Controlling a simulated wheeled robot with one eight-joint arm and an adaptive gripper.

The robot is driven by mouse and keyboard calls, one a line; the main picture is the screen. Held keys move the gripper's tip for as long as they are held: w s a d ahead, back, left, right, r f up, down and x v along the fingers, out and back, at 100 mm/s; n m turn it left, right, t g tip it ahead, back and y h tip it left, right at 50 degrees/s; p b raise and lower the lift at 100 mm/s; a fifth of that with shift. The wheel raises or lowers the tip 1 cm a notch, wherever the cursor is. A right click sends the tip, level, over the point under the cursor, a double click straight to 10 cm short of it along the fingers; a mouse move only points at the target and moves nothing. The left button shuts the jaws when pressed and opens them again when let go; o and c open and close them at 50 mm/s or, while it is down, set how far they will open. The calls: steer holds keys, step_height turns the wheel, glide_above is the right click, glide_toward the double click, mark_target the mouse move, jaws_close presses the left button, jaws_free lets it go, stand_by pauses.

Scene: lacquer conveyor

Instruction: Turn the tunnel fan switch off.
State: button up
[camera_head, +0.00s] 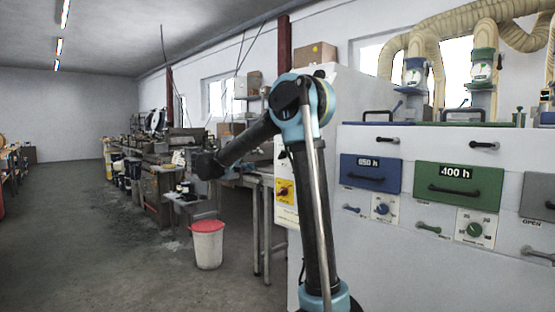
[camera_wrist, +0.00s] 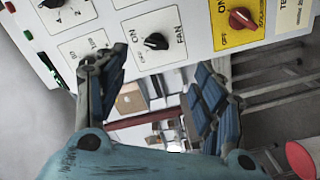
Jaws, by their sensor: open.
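The fan switch is a black rotary knob (camera_wrist: 156,41) on a white plate in the wrist view, with "ON" on its left and "FAN" on its right. Its handle lies slanted; I cannot tell its setting surely. My gripper (camera_wrist: 157,85) is open, its two dark-blue jointed fingers spread wide with nothing between them. The knob shows above the gap, nearer the left finger, and appears apart from both fingers.
Beside the fan switch is a red knob (camera_wrist: 242,18) on a yellow plate, also in the head view (camera_head: 284,191). More dials sit at the wrist view's upper left. A white bin (camera_head: 207,246) with a red lid stands by the metal table.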

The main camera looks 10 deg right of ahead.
mark_target(282, 155)
steer(key=w+a+x, duration=0.1)
steer(key=x, duration=1.5)
steer(key=shift+w+d+r+t, duration=0.3)
steer(key=shift+w+r, duration=0.15)
steer(key=shift+r, duration=0.15)
steer(key=c, duration=1.1)
